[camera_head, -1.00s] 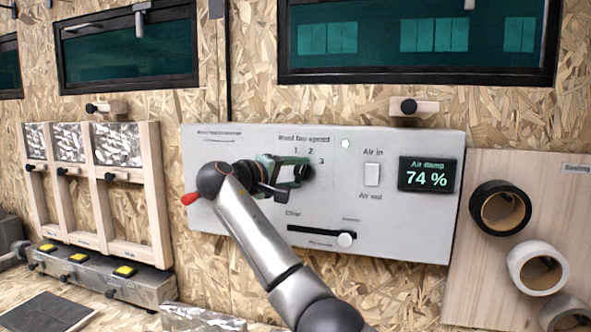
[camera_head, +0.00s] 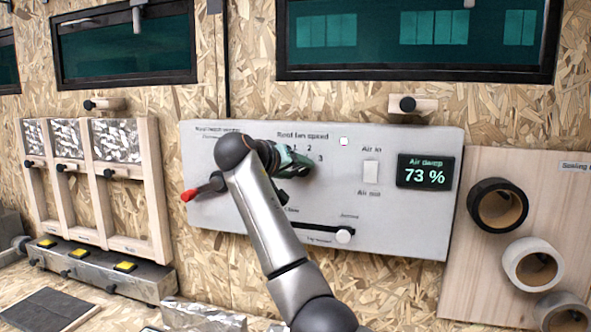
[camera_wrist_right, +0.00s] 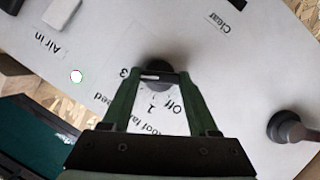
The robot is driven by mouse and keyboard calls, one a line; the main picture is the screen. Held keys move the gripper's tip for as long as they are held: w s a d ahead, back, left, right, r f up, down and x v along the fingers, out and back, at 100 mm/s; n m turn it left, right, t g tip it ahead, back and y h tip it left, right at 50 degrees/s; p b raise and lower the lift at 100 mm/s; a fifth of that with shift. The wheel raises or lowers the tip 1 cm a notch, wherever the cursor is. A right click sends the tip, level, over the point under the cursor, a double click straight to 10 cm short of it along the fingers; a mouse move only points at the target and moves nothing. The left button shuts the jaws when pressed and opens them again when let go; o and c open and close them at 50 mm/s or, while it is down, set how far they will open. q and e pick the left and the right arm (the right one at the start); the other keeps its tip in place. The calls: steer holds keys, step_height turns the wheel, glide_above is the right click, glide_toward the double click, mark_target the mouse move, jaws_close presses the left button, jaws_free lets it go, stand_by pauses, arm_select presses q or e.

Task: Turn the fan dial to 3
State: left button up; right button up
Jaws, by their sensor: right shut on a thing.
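The fan dial (camera_wrist_right: 158,67) is a dark round knob on the grey control panel (camera_head: 400,222). Its printed marks "3", "1" and "Off" show around it in the right wrist view. My right gripper (camera_head: 297,166) is shut on the dial, with one green finger on each side of it in the right wrist view (camera_wrist_right: 160,82). In the head view the gripper and arm hide most of the dial. I cannot tell which mark the dial points to. My left gripper is not in view.
A red-tipped lever (camera_head: 190,195) stands left of my right arm. Right of the dial are a white air switch (camera_head: 371,172), a display (camera_head: 425,173) reading 73 % and a slider knob (camera_head: 344,236). Tape rolls (camera_head: 497,206) hang on a board farther right.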

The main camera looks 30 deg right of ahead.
stand_by(0.5)
steer(key=o, duration=1.4)
steer(key=b+v, duration=0.2)
steer(key=v, duration=1)
steer(key=shift+s+a+r, duration=0.1)
steer(key=shift+s+a, duration=0.1)
